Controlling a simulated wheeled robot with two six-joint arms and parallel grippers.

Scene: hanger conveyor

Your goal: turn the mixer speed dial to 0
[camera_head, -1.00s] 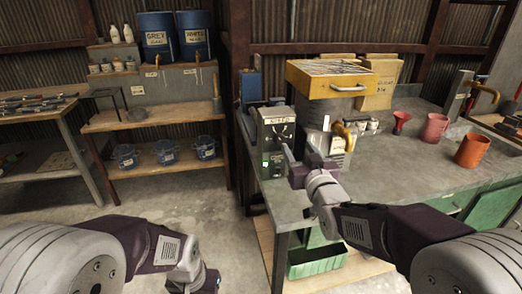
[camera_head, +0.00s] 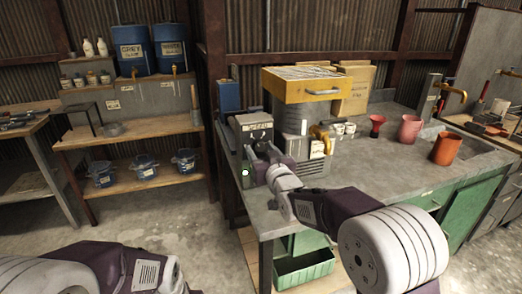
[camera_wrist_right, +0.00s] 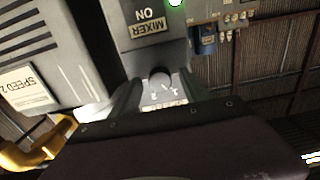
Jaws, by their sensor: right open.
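The mixer control box (camera_head: 254,128) is a grey box at the left end of the workbench, with a lit green lamp (camera_head: 245,173) low on its front. In the right wrist view the box appears upside down, with a MIXER label (camera_wrist_right: 147,28) and a round grey dial knob (camera_wrist_right: 159,78) over a white scale plate (camera_wrist_right: 160,94). My right gripper (camera_head: 264,157) is at the front of the box. It is open, its fingers on either side of the knob; contact cannot be told. The dial's setting is not readable. My left arm shows at lower left, its fingers out of frame.
A SPEED 2 label (camera_wrist_right: 25,88) shows in the right wrist view. A red funnel (camera_head: 377,125) and cups (camera_head: 410,129) stand farther right. The bench top (camera_head: 380,165) in front is clear.

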